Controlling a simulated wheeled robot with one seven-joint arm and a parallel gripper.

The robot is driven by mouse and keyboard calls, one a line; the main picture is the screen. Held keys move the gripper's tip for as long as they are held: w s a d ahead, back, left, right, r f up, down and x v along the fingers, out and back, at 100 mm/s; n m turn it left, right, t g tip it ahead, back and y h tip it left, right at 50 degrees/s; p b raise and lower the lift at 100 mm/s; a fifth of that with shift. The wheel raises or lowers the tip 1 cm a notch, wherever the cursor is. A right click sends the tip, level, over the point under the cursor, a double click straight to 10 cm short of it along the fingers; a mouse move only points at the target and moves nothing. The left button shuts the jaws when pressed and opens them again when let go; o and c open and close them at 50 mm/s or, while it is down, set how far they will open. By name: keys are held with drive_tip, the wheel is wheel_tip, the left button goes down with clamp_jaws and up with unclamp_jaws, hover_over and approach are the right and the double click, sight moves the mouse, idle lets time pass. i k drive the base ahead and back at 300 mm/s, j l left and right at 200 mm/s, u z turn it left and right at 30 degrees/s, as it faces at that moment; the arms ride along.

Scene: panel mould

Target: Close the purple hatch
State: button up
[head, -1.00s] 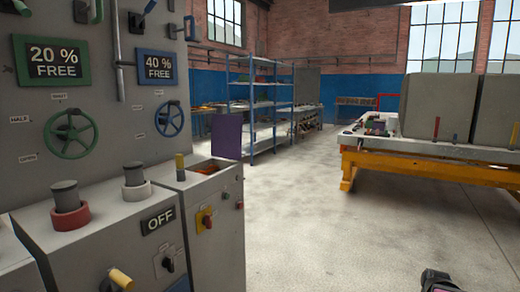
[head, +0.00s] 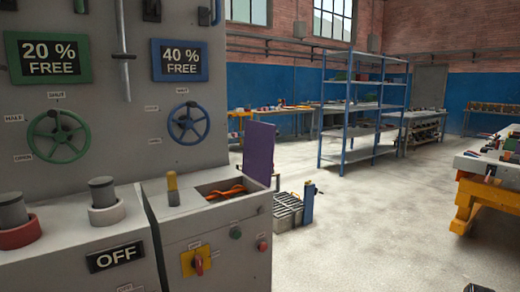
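The purple hatch (head: 259,154) stands upright, open, at the right back edge of the grey cabinet (head: 222,240). The opening (head: 222,190) beside it is uncovered, and orange items show inside. My gripper is not in view now.
A yellow-topped lever (head: 172,188) stands on the cabinet left of the opening. The cabinet front bears a red switch on a yellow plate (head: 196,262). A panel with a green handwheel (head: 57,136) and a blue handwheel (head: 188,123) rises behind. Open floor (head: 370,225) lies to the right.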

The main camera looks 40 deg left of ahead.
sight(259, 138)
drive_tip(key=i+u, duration=0.25)
drive_tip(key=u, duration=0.15)
drive_tip(key=i+l+u, duration=0.15)
drive_tip(key=u, duration=0.25)
drive_tip(key=i+l+u, duration=0.25)
drive_tip(key=u, duration=0.15)
drive_tip(key=i+l+u, duration=0.25)
drive_tip(key=u, duration=0.15)
drive_tip(key=i+l+u, duration=0.1)
drive_tip(key=u, duration=0.3)
drive_tip(key=i+l+u, duration=0.25)
drive_tip(key=u, duration=0.2)
drive_tip(key=i+l+u, duration=0.15)
drive_tip(key=u, duration=0.25)
drive_tip(key=i+l+u, duration=0.1)
drive_tip(key=l+u, duration=0.3)
drive_tip(key=k+j+u, duration=0.1)
drive_tip(key=k+j, duration=0.2)
drive_tip(key=k, duration=0.1)
